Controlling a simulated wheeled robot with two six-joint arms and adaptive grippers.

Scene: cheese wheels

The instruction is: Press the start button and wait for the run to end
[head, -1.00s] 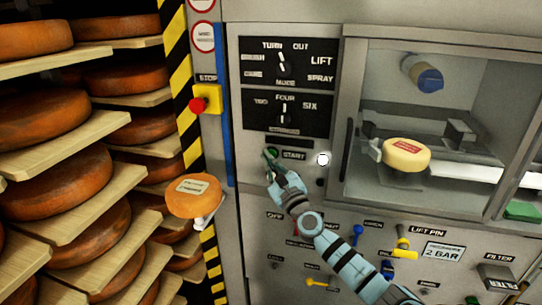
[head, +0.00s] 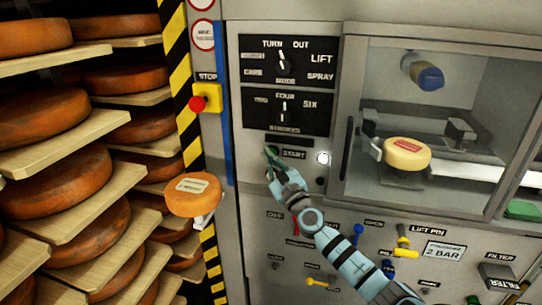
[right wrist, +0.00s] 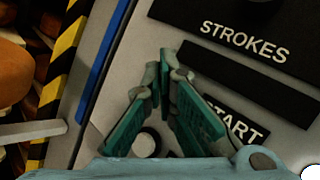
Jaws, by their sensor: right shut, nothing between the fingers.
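My right gripper (head: 270,157) is shut and empty, with its fingertips at the control panel just left of the START label (head: 293,154). It also shows in the right wrist view (right wrist: 165,75), its teal fingers together at the tips, beside the partly covered START label (right wrist: 232,122). The start button is hidden behind the fingers in the head view; I cannot tell whether they touch it. A round white lamp (head: 323,158) is bright, right of the label. A yellow cheese wheel (head: 406,154) with a red label sits in the windowed chamber.
A red stop button (head: 198,104) on a yellow box is left of the panel. Above START are the mode dial (head: 282,62) and strokes dial (head: 284,107). Shelves of cheese wheels (head: 45,118) fill the left. Coloured levers, such as the yellow lever (head: 404,252), sit below.

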